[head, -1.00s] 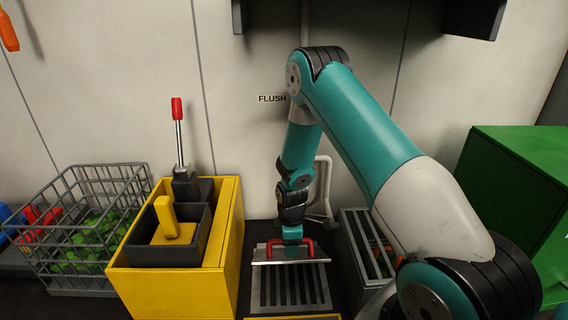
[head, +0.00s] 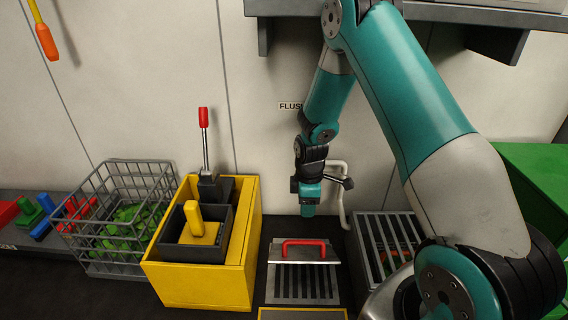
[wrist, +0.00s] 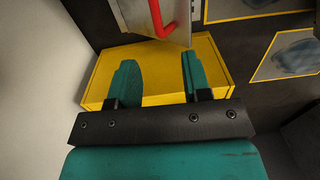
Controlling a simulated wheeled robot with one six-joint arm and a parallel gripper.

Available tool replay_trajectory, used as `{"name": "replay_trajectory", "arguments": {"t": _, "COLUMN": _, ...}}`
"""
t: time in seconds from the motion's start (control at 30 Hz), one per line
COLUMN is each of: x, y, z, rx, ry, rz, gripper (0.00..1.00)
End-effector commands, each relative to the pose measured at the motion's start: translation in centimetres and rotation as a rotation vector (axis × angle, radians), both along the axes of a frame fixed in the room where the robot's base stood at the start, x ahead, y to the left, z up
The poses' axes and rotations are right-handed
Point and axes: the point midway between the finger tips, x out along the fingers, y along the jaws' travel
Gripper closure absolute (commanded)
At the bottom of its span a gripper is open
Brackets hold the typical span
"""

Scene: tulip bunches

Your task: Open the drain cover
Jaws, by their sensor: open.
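The drain cover (head: 275,254) is a pale grey plate with a red handle (head: 303,243). It lies at the back of a dark slotted grate (head: 303,285), whose slots show in front of it. I cannot tell whether the plate lies flat or is tilted. My gripper (head: 308,208) hangs above and behind the handle, apart from it. In the wrist view my gripper (wrist: 159,72) has its two teal fingers spread with nothing between them. The red handle (wrist: 163,22) and part of the plate (wrist: 136,16) show at the top of that view, beyond the fingertips.
A yellow box (head: 200,285) with a red-tipped lever (head: 204,135) stands left of the grate. A wire basket (head: 115,240) stands farther left. A barred grey bin (head: 372,245) is on the right. A white pipe (head: 342,195) runs up the wall behind my gripper.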

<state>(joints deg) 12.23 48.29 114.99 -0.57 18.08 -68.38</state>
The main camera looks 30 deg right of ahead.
Motion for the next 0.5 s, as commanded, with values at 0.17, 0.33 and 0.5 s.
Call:
{"name": "replay_trajectory", "arguments": {"t": 0.17, "x": 0.1, "y": 1.7, "z": 3.6, "rx": 0.021, "ry": -0.015, "rz": -0.026, "gripper": 0.56}}
{"name": "replay_trajectory", "arguments": {"t": 0.33, "x": 0.0, "y": 3.6, "z": 6.7, "rx": 0.045, "ry": -0.027, "rz": -0.060, "gripper": 0.56}}
{"name": "replay_trajectory", "arguments": {"t": 0.5, "x": -0.4, "y": 5.6, "z": 9.6, "rx": 0.070, "ry": -0.037, "rz": -0.091, "gripper": 0.56}}
